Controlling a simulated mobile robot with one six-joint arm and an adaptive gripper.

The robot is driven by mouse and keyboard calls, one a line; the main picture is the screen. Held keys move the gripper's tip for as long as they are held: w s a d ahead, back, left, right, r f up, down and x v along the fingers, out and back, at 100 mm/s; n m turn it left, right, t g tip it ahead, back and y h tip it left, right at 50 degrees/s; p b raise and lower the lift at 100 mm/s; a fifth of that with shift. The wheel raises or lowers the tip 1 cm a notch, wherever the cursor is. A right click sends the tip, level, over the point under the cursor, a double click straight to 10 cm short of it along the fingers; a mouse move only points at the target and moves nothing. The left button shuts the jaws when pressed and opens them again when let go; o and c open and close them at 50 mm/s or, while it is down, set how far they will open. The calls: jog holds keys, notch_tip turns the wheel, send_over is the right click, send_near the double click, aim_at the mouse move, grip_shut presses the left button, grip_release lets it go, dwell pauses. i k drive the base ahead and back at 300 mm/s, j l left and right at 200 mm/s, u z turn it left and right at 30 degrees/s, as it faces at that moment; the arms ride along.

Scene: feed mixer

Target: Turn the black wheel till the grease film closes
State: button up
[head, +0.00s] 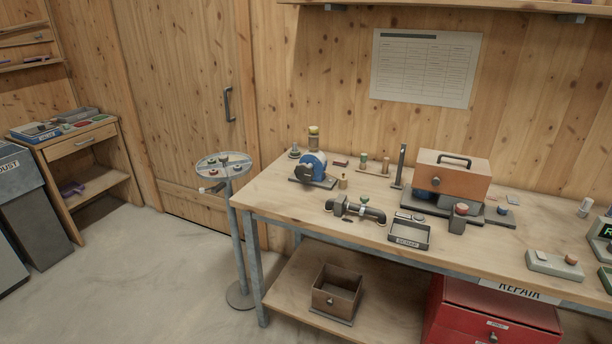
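A blue round-bodied machine (316,163) stands on a dark base plate at the left part of the workbench. A dark round part (304,173) sits on its left front side; it may be the black wheel, but it is too small to be sure. A dark pipe fitting (358,210) lies near the bench's front edge. An orange cover with a black handle (455,178) stands on a dark base farther right, with blue parts partly hidden beneath it. I cannot make out a grease film. My gripper is not in view.
The wooden workbench (270,200) carries several small parts and a grey labelled tray (409,233). A round-topped stand (224,165) is just left of it. A wooden box (337,291) and red drawers (490,314) are below. Floor at left front is clear.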

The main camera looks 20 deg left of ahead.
aim_at(303, 172)
jog(key=i+j, duration=0.25)
jog(key=j, duration=0.2)
jog(key=i+j, duration=0.25)
jog(key=j, duration=0.15)
jog(key=i+j, duration=0.25)
jog(key=j, duration=0.2)
jog(key=i+j, duration=0.25)
jog(key=j, duration=0.15)
jog(key=i+j, duration=0.25)
jog(key=j, duration=0.2)
jog(key=i+j, duration=0.25)
jog(key=j, duration=0.15)
jog(key=i+j, duration=0.2)
jog(key=j, duration=0.25)
